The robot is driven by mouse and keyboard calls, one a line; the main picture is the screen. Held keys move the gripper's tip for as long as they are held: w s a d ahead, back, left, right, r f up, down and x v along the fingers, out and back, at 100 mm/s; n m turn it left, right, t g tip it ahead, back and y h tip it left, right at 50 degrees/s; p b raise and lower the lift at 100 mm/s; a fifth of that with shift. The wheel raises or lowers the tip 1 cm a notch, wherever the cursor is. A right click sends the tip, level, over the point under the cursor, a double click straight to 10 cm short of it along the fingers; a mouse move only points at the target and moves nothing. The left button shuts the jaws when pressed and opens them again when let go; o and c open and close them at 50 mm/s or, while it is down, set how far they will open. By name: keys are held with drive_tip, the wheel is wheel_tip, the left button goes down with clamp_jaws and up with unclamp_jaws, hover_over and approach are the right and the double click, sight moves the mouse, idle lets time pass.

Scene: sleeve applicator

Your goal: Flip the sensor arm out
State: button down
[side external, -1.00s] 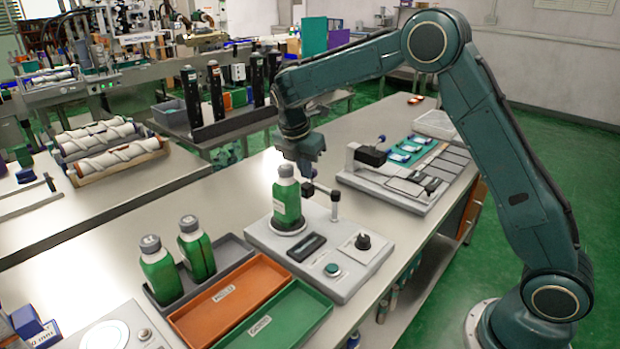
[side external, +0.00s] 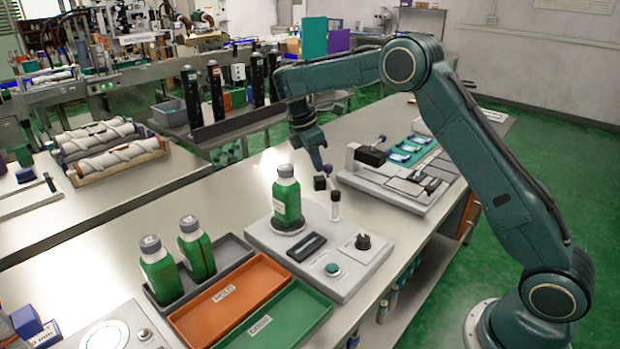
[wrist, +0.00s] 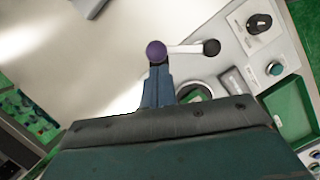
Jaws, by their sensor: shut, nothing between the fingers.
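The applicator (side external: 345,280) is a grey base with a dark display, a teal button and a black knob. A green bottle with a grey cap (side external: 287,200) stands upright on its round seat. The sensor arm (wrist: 184,49) is a pale bar from a dark pivot to a purple ball; its black block (side external: 320,183) shows behind and right of the bottle, near the post (side external: 335,205). My gripper (side external: 324,168) is shut and empty, with its fingertips at the purple ball (wrist: 156,50). I cannot tell whether they touch. In the wrist view my gripper hides part of the seat area.
Two green bottles stand in a grey tray (side external: 232,247), beside an orange tray (side external: 235,290) and a green tray (side external: 295,318). Another grey fixture (side external: 395,185) stands behind the applicator.

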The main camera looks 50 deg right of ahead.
drive_tip(key=d+m, duration=0.1)
drive_tip(key=m, duration=0.1)
drive_tip(key=s+d+m+g, duration=0.1)
drive_tip(key=d+m, duration=0.1)
drive_tip(key=shift+s+m+y, duration=0.15)
drive_tip(key=shift+m+y, duration=0.15)
drive_tip(key=shift+y, duration=0.1)
drive_tip(key=shift+s+d+m+g+y, duration=0.2)
drive_tip(key=shift+s+d+m, duration=0.15)
drive_tip(key=shift+m, duration=0.4)
drive_tip(key=shift+s+d+m+g+y, duration=0.1)
drive_tip(key=shift+s+d+m+y, duration=0.2)
drive_tip(key=shift+m, duration=0.45)
drive_tip(key=shift+s, duration=0.1)
